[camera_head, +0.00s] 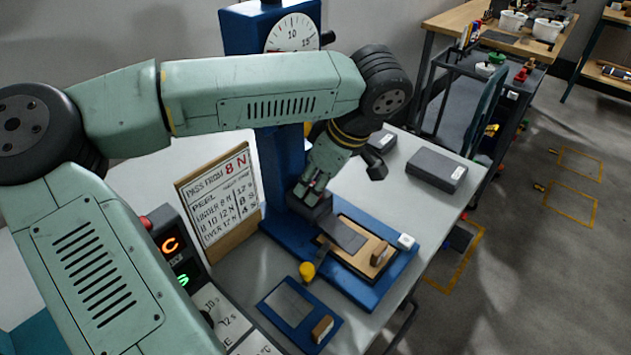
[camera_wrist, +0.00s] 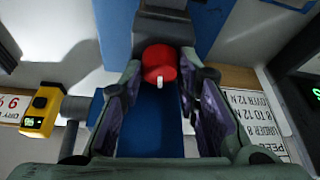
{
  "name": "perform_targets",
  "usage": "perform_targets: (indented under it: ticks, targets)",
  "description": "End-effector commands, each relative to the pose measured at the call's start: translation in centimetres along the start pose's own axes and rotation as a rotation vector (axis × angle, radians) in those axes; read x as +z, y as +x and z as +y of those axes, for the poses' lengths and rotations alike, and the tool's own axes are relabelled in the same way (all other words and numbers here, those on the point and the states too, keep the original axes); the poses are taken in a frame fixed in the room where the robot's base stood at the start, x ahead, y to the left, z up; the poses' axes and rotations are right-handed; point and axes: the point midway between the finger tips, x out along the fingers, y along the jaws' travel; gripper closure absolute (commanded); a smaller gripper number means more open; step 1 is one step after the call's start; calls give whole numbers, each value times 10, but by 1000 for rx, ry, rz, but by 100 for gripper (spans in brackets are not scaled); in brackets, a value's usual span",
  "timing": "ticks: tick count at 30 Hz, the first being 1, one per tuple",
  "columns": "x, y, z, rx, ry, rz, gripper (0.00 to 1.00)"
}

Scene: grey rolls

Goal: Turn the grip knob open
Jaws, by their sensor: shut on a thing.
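The red grip knob (camera_wrist: 158,60) shows in the wrist view between my fingertips, with a white mark pointing down in the picture. My gripper (camera_wrist: 160,75) is shut on it, one finger on each side. In the head view my gripper (camera_head: 309,192) reaches down to a dark grip block (camera_head: 318,209) at the foot of the blue column (camera_head: 281,165); the knob is hidden there. A dark grey strip (camera_head: 344,235) extends from beside the block over a wooden board (camera_head: 343,256) on the blue base (camera_head: 376,294).
A sign board (camera_head: 219,192) and a control box with lit digits (camera_head: 177,255) stand left of the column. A dial (camera_head: 292,34) tops the column.

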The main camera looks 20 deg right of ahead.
Motion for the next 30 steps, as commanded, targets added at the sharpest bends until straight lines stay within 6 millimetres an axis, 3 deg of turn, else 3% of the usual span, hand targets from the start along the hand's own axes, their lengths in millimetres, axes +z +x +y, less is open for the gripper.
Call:
perform_targets:
  ticks: [30]
  targets:
    - [-2,1,4,-232,-560,2,98]
